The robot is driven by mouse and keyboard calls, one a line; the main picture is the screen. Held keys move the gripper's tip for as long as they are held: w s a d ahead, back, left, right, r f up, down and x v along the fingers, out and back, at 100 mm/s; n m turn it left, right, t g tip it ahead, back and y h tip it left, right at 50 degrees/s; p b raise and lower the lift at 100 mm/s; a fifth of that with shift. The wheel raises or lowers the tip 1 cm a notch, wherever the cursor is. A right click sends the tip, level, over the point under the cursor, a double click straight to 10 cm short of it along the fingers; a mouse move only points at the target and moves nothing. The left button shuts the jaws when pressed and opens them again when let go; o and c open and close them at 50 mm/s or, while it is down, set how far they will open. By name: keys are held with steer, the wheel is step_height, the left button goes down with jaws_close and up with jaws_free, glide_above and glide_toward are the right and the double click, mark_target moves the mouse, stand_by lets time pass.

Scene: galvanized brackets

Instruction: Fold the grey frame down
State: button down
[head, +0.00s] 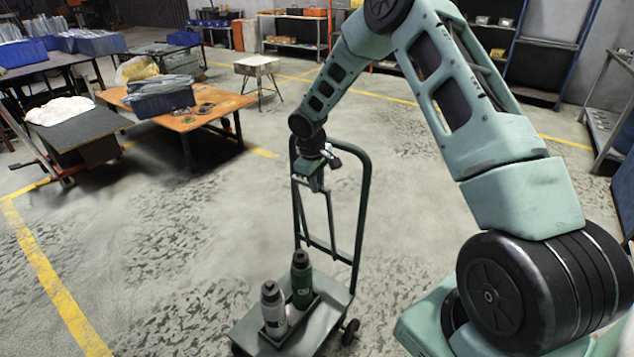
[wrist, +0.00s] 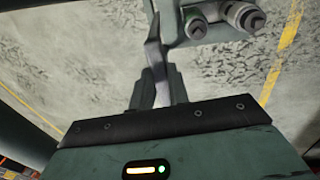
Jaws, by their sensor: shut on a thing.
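The grey frame (head: 364,205) is the dark, tubular upright of a small platform cart (head: 322,325). It stands upright at the cart's far end, with a rounded top. My gripper (head: 318,186) is at the frame's upper part, inside its outline, and is shut on a narrow bar of it. The exact contact is partly hidden by the fingers.
A grey bottle (head: 273,308) and a green bottle (head: 302,280) stand in a dark holder on the cart deck. An orange table (head: 215,105) with a blue bin stands behind left. Open concrete floor lies left of the cart; my arm fills the right.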

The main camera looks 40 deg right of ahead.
steer(key=s+a+f+t+h+b, duration=0.1)
steer(key=s+a+f+h+b, duration=0.4)
steer(key=a+b, duration=0.6)
steer(key=s+a+f+t+h+b, duration=0.2)
steer(key=a+f+b, duration=0.7)
steer(key=b, duration=0.4)
steer(key=s+a+f+t+h+b, duration=0.1)
steer(key=s+a+f+h+b, duration=0.1)
steer(key=a+f+h+b, duration=0.2)
steer(key=s+a+f+t+h+b, duration=0.1)
steer(key=a+f+h+b, duration=0.3)
steer(key=f+b, duration=0.6)
steer(key=shift+s+a+f+t+b, duration=0.35)
steer(key=shift+a+f, duration=0.5)
steer(key=shift+f, duration=4.35)
steer(key=shift+f, duration=0.1)
steer(key=c, duration=1.3)
jaws_free()
steer(key=shift+c, duration=0.2)
